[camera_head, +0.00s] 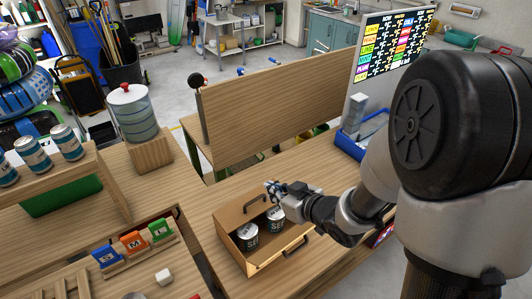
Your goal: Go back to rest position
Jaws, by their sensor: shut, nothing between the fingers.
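My gripper (271,187) is shut and empty. It is over the far right side of an open wooden box (228,241), seen from my body camera. My arm reaches in from the right of the picture. Two dark cans with pale labels stand in the box: a nearer can (248,238) and a farther can (275,219), which is just below my gripper. I cannot tell from this view how much height is between the gripper and the farther can.
The box has dark handles. A wooden panel (280,91) stands behind; a blue tray (350,145) is right.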

